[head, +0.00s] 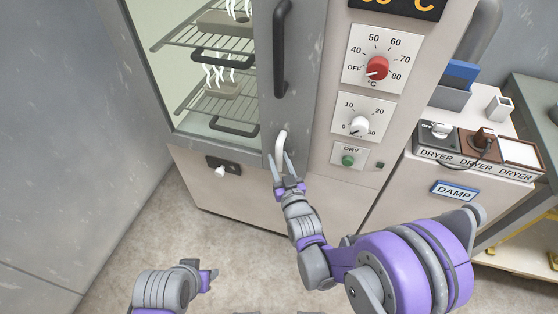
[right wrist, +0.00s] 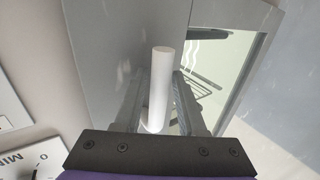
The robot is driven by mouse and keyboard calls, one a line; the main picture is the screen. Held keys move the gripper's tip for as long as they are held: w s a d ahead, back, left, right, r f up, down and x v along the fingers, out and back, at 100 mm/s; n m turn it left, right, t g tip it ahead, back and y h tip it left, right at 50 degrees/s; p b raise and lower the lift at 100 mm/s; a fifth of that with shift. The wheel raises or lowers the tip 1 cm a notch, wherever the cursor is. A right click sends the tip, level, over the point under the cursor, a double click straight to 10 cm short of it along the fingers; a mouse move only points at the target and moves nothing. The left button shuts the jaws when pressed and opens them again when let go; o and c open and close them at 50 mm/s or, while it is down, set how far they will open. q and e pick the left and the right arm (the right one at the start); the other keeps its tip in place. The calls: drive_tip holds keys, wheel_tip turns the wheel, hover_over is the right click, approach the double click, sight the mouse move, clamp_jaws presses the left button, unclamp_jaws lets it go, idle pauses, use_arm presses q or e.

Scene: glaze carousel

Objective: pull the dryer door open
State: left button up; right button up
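The dryer door (head: 303,60) is a grey framed door with a glass window and looks shut. A black vertical handle (head: 281,50) is on its right part. Below it, a white bar (head: 280,146) stands at the door's lower right; the white bar also shows in the right wrist view (right wrist: 160,85). My right gripper (head: 281,168) is at the bar's lower end. In the right wrist view its two fingers flank the bar, with narrow gaps seeming to show. My left gripper (head: 207,278) is low at the front, away from the door; its finger opening is unclear.
Behind the glass are wire racks (head: 205,40) with steaming pieces. To the door's right, the panel has a red dial (head: 377,68), a white dial (head: 359,126) and a green DRY button (head: 348,160). A cabinet (head: 440,200) marked DAMP stands further right. Bare floor lies in front.

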clamp_jaws()
idle(1.4)
